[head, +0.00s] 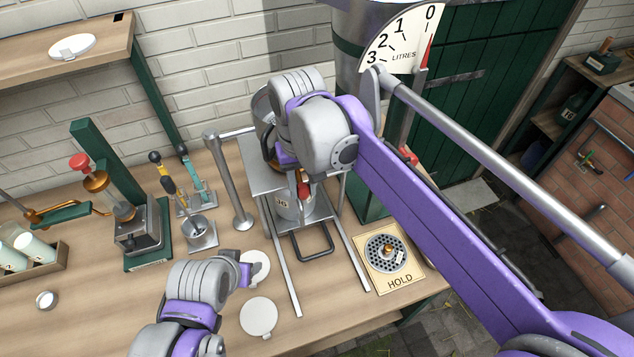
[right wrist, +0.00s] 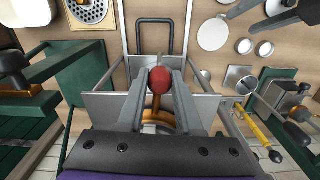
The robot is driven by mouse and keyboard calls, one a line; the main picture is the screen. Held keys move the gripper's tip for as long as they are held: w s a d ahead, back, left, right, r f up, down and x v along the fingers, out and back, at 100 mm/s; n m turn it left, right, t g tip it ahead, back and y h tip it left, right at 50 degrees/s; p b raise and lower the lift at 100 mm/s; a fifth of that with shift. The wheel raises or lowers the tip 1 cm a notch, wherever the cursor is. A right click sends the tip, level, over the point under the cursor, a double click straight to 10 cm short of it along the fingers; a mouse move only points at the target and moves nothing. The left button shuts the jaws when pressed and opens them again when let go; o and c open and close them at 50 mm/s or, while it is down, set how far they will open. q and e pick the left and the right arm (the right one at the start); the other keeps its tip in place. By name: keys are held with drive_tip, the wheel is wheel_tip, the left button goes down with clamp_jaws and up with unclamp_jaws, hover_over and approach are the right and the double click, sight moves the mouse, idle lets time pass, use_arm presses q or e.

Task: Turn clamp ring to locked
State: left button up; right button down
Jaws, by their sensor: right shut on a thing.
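The clamp ring (right wrist: 157,116) is a brass-coloured band with a short handle that ends in a red knob (right wrist: 160,79). It sits around a metal vessel marked 16 (head: 291,208) in a metal stand (head: 265,178). My right gripper (right wrist: 159,78) is shut on the red knob, one finger on each side. In the head view my right arm covers most of the ring, so its locked or unlocked marks are hidden. My left gripper (head: 250,272) is low over the bench beside white discs; its fingers look apart and empty in the right wrist view.
A HOLD board with a drain grate (head: 388,255) lies right of the stand. White discs (head: 259,317) lie at the front. A metal post (head: 230,185) and a press (head: 140,225) stand to the left. A litres gauge (head: 403,40) is behind my right arm.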

drive_tip(key=shift+s+a+m, duration=0.15)
drive_tip(key=shift+a+m, duration=0.25)
drive_tip(key=shift+a, duration=0.1)
drive_tip(key=c, duration=0.6)
unclamp_jaws()
drive_tip(key=shift+o, duration=0.2)
wheel_tip(320, 180, up, 11)
drive_tip(key=shift+p, duration=0.4)
drive_tip(key=shift+f, duration=0.1)
